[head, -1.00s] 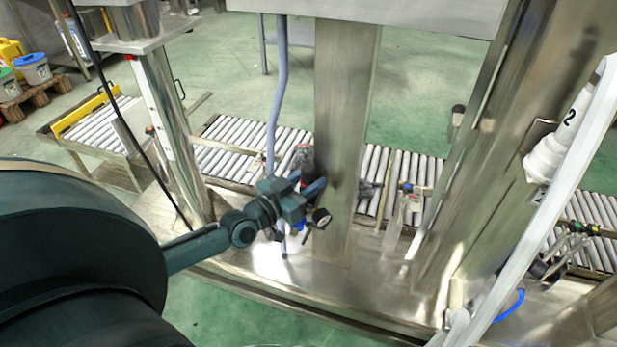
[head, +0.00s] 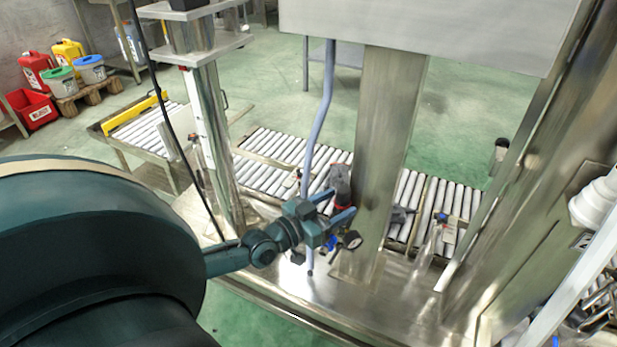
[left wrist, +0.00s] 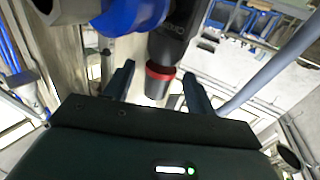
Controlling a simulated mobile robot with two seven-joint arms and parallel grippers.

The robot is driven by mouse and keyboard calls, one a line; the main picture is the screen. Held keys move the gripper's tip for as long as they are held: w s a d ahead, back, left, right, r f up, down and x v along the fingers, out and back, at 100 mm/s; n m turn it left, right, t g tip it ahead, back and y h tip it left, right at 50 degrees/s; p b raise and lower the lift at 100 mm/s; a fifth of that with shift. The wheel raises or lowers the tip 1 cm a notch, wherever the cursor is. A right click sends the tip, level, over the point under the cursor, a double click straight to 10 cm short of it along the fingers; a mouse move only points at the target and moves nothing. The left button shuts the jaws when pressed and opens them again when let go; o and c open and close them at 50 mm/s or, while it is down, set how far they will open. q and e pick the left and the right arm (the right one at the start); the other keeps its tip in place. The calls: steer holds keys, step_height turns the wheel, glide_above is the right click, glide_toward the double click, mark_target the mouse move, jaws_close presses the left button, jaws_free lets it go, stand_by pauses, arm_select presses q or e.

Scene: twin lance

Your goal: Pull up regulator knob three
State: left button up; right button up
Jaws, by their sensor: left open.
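A black regulator knob with a red ring (left wrist: 163,68) shows in the left wrist view, with a blue regulator body (left wrist: 130,14) beside it. No number three is readable on it. My left gripper (left wrist: 158,74) is open, with one finger on each side of the red-ringed end and gaps between. In the head view my left gripper (head: 343,204) reaches in from the left to the dark knob (head: 340,179) in front of the steel post. A round gauge (head: 352,240) sits just below the fingers. My right gripper is not in view.
A steel post (head: 386,140) stands right behind the knob. A grey-blue hose (head: 320,120) hangs close to my left gripper. Roller conveyors (head: 275,150) run behind. A steel column (head: 540,190) stands at the right. Green floor (head: 465,110) is open beyond.

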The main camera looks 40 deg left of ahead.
arm_select(q)
steer(key=p+v, duration=0.2)
steer(key=v, duration=0.8)
steer(key=shift+s, duration=0.35)
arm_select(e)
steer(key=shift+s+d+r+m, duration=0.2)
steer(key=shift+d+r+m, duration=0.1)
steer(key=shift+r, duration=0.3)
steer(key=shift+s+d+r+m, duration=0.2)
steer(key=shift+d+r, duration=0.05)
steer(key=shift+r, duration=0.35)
